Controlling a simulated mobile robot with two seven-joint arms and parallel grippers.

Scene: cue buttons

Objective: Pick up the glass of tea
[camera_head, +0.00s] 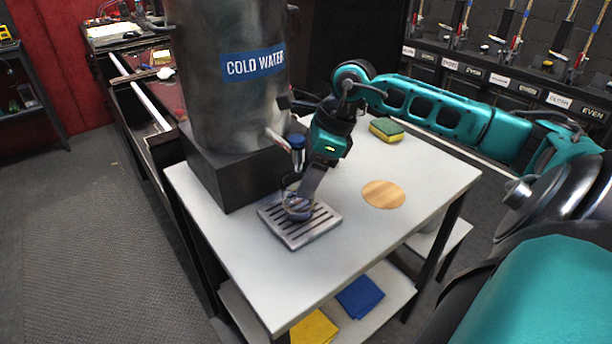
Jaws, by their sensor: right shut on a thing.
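The glass (297,206) stands on the slotted metal drip tray (318,231) below the spout of a large metal urn. It looks small and dark bluish, and the gripper partly hides it. I cannot tell what liquid is in it. My right gripper (299,196) reaches down from above and is shut on the glass. Glass and tray appear to be touching. My left gripper is not in view.
The urn (228,110), labelled "COLD WATER", stands on a black base (232,175) on the white table (250,262). A round wooden coaster (383,194) and a sponge (386,129) lie to the right. Folded blue (361,297) and yellow (314,328) cloths lie on the shelf below.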

